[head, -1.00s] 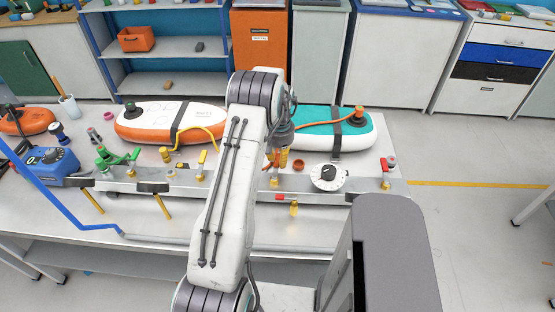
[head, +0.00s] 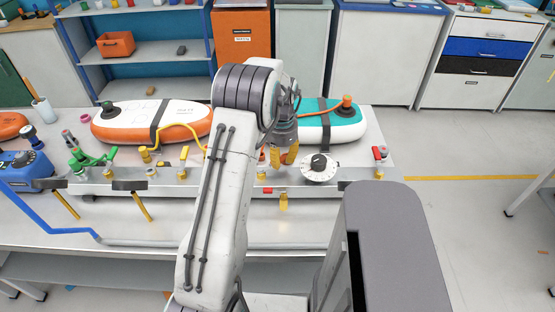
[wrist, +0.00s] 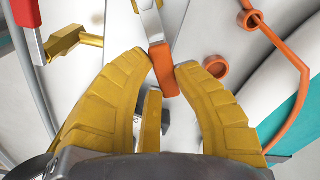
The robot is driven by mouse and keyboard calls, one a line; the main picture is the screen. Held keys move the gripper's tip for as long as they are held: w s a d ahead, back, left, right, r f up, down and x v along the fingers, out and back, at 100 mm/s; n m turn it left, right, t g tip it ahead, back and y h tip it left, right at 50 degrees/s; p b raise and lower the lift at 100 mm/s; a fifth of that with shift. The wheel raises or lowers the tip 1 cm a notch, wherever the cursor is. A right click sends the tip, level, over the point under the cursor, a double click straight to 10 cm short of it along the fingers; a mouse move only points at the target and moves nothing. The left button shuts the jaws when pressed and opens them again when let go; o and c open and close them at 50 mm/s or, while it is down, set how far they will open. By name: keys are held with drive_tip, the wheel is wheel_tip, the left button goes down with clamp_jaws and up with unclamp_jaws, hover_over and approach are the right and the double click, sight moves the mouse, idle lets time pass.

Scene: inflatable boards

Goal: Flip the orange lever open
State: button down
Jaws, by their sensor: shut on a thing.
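The orange lever (wrist: 163,72) shows in the wrist view between the two yellow fingertips of my gripper (wrist: 166,66). Its orange end sits on a pale metal arm that runs up to the top edge of the picture. The fingertips are closed in on both sides of the orange end. In the head view my gripper (head: 284,155) points down over the back of the metal manifold on the bench. My arm hides part of the manifold there, and the lever cannot be made out clearly.
A white dial (head: 319,168) stands just right of my gripper. An orange ring fitting (wrist: 216,65) and an orange hose (wrist: 285,45) lie to the right in the wrist view. A red lever (wrist: 25,20) is at the left. Inflatable boards (head: 150,122) lie behind the manifold.

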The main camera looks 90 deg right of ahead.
drive_tip(key=a+m, duration=0.1)
drive_tip(key=a+m+b, duration=0.1)
drive_tip(key=m, duration=0.1)
drive_tip(key=shift+s+f, duration=0.15)
drive_tip(key=shift+s, duration=0.2)
drive_tip(key=shift+a+m+b, duration=0.4)
drive_tip(key=shift+m, duration=0.35)
drive_tip(key=shift+a+m+b, duration=0.35)
drive_tip(key=shift+m+b, duration=0.05)
drive_tip(key=shift+m, duration=0.35)
drive_tip(key=c, duration=0.9)
unclamp_jaws()
drive_tip(key=shift+r, duration=0.25)
wheel_tip(320, 180, up, 12)
drive_tip(key=shift+s+f, duration=0.1)
drive_tip(key=shift+f, duration=0.05)
